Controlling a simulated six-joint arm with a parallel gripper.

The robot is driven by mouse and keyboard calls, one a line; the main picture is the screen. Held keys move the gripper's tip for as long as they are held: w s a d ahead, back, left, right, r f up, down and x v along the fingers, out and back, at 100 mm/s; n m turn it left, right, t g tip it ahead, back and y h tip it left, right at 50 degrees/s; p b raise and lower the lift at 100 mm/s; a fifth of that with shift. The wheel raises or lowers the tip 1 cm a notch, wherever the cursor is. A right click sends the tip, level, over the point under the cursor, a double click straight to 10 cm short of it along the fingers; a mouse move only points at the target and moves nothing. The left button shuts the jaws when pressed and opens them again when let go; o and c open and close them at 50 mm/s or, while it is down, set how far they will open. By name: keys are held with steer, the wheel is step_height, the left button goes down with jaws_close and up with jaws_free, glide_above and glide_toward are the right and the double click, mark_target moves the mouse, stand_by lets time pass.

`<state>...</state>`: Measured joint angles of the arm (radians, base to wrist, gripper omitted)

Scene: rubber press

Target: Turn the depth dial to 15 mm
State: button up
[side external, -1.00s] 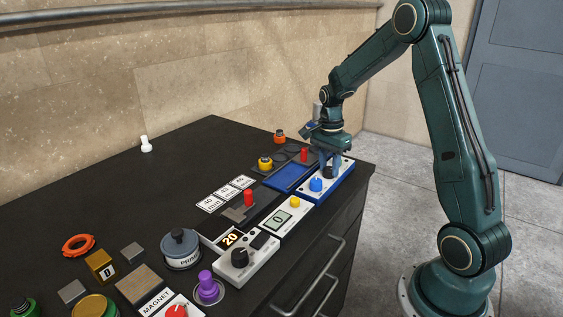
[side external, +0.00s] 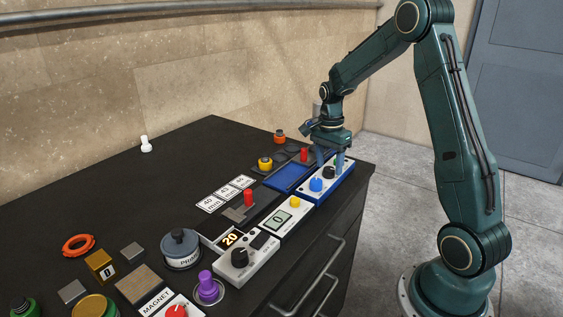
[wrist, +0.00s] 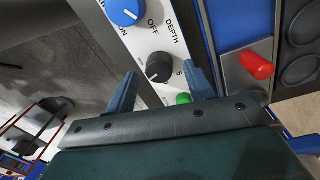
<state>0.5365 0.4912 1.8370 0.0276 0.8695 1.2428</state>
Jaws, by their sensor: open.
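The depth dial is a black knob (wrist: 160,68) on a white panel (wrist: 142,42) marked DEPTH, with a 5 printed beside it. In the side view the same dial (side external: 329,172) sits on the blue-edged unit, behind the blue knob (side external: 316,185). My gripper (wrist: 158,72) is open, with one blue finger on each side of the dial in the wrist view. In the side view my gripper (side external: 330,162) is just over the dial; contact with it cannot be told. The dial's pointer is too unclear to read.
The blue knob (wrist: 124,11) marked ON and OFF and a green button (wrist: 183,98) share the panel. A red handle (wrist: 257,65) stands to the right.

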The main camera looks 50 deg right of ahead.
mark_target(333, 168)
step_height(333, 168, up, 13)
steer(key=shift+w, duration=0.4)
steer(key=shift+d, duration=0.1)
stand_by(0.4)
steer(key=n, duration=0.4)
steer(key=s+n, duration=0.1)
steer(key=n, duration=0.3)
steer(key=n+t, duration=0.1)
steer(key=n, duration=0.3)
steer(key=shift+s+d+f, duration=0.15)
steer(key=shift+s, duration=0.2)
steer(key=shift+f, duration=0.2)
steer(key=f, duration=1.3)
steer(key=shift+w+a+f, duration=0.2)
steer(key=shift+w+a, duration=0.05)
steer(key=shift+a, duration=0.05)
steer(key=shift+n, duration=0.3)
steer(key=c, duration=1)
